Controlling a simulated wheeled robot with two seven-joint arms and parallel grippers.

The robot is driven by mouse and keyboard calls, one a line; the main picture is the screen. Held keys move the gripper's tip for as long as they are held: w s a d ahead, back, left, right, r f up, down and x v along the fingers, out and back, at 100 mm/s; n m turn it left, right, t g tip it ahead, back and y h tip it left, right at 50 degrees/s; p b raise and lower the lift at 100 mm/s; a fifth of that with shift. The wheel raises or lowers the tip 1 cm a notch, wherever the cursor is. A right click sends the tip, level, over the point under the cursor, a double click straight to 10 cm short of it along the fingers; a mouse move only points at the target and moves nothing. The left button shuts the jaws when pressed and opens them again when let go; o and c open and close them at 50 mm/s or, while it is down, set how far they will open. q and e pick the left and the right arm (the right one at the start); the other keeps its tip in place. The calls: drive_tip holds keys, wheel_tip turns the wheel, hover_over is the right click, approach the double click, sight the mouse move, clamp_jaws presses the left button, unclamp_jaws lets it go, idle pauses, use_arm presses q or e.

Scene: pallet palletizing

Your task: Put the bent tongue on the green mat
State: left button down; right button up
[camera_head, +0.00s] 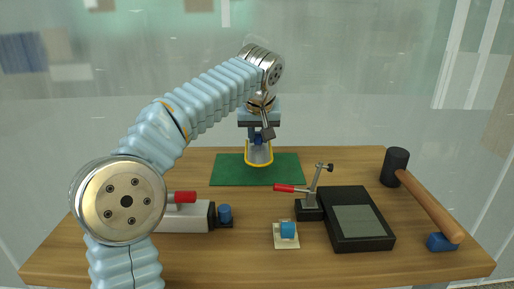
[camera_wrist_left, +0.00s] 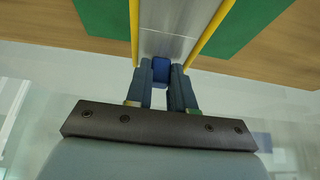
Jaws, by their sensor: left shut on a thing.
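The bent tongue (camera_head: 259,155) is a silver plate with yellow edges and a blue grip block. It hangs down from my left gripper (camera_head: 258,137), over the green mat (camera_head: 225,172) at the back middle of the table. I cannot tell whether its lower end touches the mat. In the left wrist view the fingers (camera_wrist_left: 161,78) are shut on the blue block of the tongue (camera_wrist_left: 170,40), with the mat (camera_wrist_left: 245,25) behind it. My right gripper is not in view.
A toggle clamp with a red handle (camera_head: 285,188) stands beside a black box with a grey top (camera_head: 358,222). A hammer (camera_head: 425,202) lies at the right with its handle on a blue block (camera_head: 441,242). A small pale plate with a blue block (camera_head: 286,238) lies in front.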

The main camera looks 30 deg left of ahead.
sight(257, 144)
use_arm(q)
drive_tip(key=f, duration=0.3)
drive_tip(key=shift+w+a, duration=0.1)
drive_tip(key=shift+a, duration=0.25)
drive_tip(key=shift+f, duration=0.45)
drive_tip(key=shift+f+b, duration=0.1)
drive_tip(key=shift+b, duration=0.25)
drive_tip(key=c, duration=1)
unclamp_jaws()
drive_tip(key=shift+d+r, duration=0.1)
drive_tip(key=shift+r, duration=0.2)
drive_tip(key=p+v, duration=0.1)
drive_tip(key=v, duration=1)
drive_tip(key=shift+s+d+r, duration=0.15)
drive_tip(key=shift+s+r, duration=0.05)
drive_tip(key=shift+r, duration=0.1)
